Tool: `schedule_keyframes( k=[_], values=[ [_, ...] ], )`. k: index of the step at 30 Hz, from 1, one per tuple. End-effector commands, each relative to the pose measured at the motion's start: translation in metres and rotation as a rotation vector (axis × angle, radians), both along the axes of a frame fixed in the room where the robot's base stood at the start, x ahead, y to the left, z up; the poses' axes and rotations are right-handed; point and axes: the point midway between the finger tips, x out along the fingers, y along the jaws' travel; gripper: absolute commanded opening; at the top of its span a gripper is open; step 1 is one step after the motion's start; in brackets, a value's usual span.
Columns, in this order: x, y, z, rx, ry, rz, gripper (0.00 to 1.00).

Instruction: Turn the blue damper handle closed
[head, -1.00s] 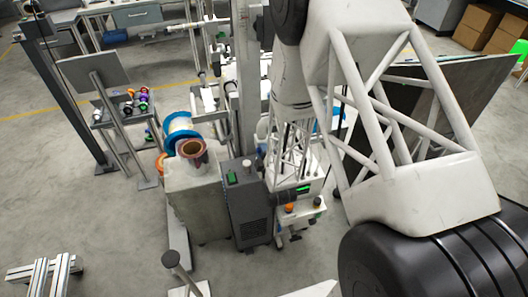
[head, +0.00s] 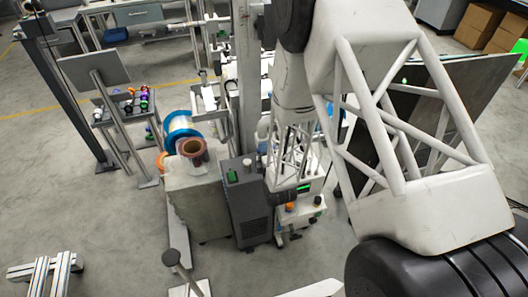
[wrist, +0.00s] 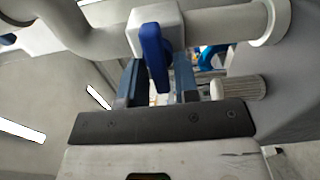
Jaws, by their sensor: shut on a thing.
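The blue damper handle (wrist: 153,50) shows in the wrist view, on a white block (wrist: 172,18) set in a pale pipe (wrist: 220,22). The handle points down in the picture, across the pipe, tilted slightly to the right at its lower end. My gripper (wrist: 158,78) has one finger on each side of the handle and is shut on it. A narrow gap seems to show beside the handle's lower end, so the exact contact is hard to see. In the head view my own arm hides the handle and the fingers.
A ribbed white knob (wrist: 240,88) sits right of my right finger. In the head view, a dark grey cabinet (head: 250,212), a white control box (head: 300,212) with an orange knob and reels on a stand, including a blue-rimmed reel (head: 181,128), crowd the arm.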

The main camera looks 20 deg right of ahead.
Motion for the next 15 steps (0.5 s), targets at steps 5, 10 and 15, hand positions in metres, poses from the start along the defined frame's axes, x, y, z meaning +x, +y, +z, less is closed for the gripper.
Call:
schedule_keyframes(
  k=[5, 10, 15],
  values=[
    [-0.0002, 0.0, -0.0004, 0.0, 0.001, 0.0, 0.41],
    [-0.0002, 0.0, -0.0002, 0.001, 0.0, 0.0, 0.41],
    [-0.0023, 0.0, 0.0001, 0.001, 0.0, 0.0, 0.41]
  ],
)
